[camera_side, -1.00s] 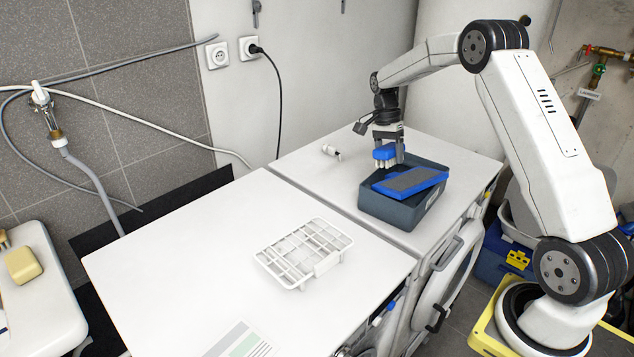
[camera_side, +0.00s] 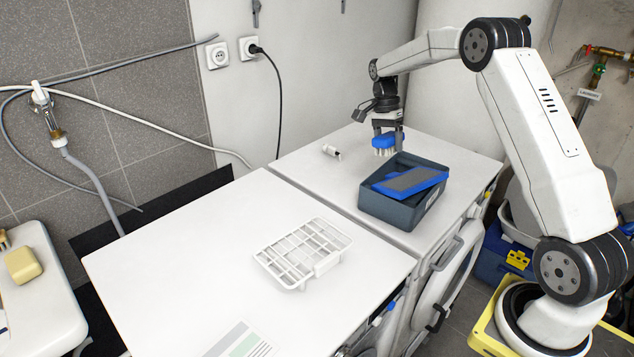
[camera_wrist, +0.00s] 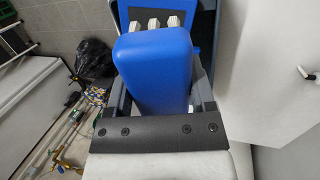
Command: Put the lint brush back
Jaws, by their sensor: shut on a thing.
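My gripper (camera_side: 386,138) is shut on a blue brush (camera_side: 384,141) with white bristles pointing down. It holds the brush above the white top, at the back left edge of a dark grey bin (camera_side: 388,210). The brush's smooth blue body (camera_wrist: 155,70) fills the space between my jaws in the wrist view, with a few white bristle tufts beyond it. A flat blue piece with a grey pad (camera_side: 411,181) lies tilted in the bin, resting on its rim. I cannot tell which of the two is the lint brush.
A white wire rack (camera_side: 303,252) stands on the near white top (camera_side: 190,255), which is otherwise mostly clear. A small white item (camera_side: 331,151) lies left of the brush. A wall stands behind, with a plugged-in black cable (camera_side: 276,85).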

